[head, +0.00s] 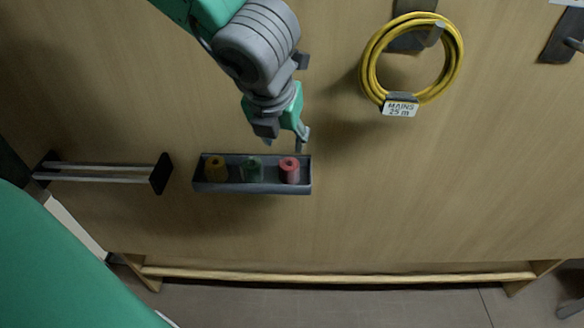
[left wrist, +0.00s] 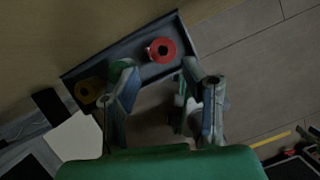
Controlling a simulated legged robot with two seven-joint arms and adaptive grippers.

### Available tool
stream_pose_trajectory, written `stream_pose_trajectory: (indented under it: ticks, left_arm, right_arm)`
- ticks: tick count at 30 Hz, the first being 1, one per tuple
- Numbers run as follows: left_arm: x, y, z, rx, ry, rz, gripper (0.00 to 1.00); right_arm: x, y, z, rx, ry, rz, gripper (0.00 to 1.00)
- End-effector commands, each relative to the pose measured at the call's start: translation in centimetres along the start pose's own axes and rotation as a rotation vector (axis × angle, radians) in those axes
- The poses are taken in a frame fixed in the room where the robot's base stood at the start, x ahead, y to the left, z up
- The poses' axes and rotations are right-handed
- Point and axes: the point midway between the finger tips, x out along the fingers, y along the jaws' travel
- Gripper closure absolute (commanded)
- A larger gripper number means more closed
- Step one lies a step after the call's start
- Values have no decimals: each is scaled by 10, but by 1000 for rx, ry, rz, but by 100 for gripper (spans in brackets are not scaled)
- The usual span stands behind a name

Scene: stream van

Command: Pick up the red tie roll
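The red tie roll (head: 289,170) stands at the right end of a grey wall tray (head: 240,188), beside a green roll (head: 252,168) and a yellow roll (head: 215,167). My left gripper (head: 285,143) is just above the tray near the red roll. In the left wrist view the red roll (left wrist: 161,50) lies beyond the fingertips, and the fingers of my left gripper (left wrist: 158,72) are spread apart with nothing between them. The yellow roll (left wrist: 88,90) shows at the left there, and the green roll is partly hidden behind the left finger. My right gripper is not in view.
A coiled yellow cable (head: 368,75) with a tag hangs on a wall hook at upper right. A two-bar rack (head: 105,172) sticks out left of the tray. A wooden rail (head: 340,278) runs low along the wall. The panel right of the tray is clear.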

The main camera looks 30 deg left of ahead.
Motion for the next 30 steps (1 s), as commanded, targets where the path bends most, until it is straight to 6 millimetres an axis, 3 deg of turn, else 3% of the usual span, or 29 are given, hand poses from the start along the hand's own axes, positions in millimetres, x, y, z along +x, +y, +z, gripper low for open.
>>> stream_pose_trajectory:
  ticks: [4, 13, 21, 30]
  left_arm:
    - [32, 1, 0, 0, 5, 0, 62]
    - [56, 3, -3, 0, 4, -3, 62]
    - [94, 1, -10, -1, 4, -1, 62]
    - [98, 0, -10, -1, 1, -2, 62]
  right_arm:
    - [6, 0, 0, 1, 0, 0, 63]
    - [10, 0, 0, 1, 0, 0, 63]
    - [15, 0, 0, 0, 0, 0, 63]
    - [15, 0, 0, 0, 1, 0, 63]
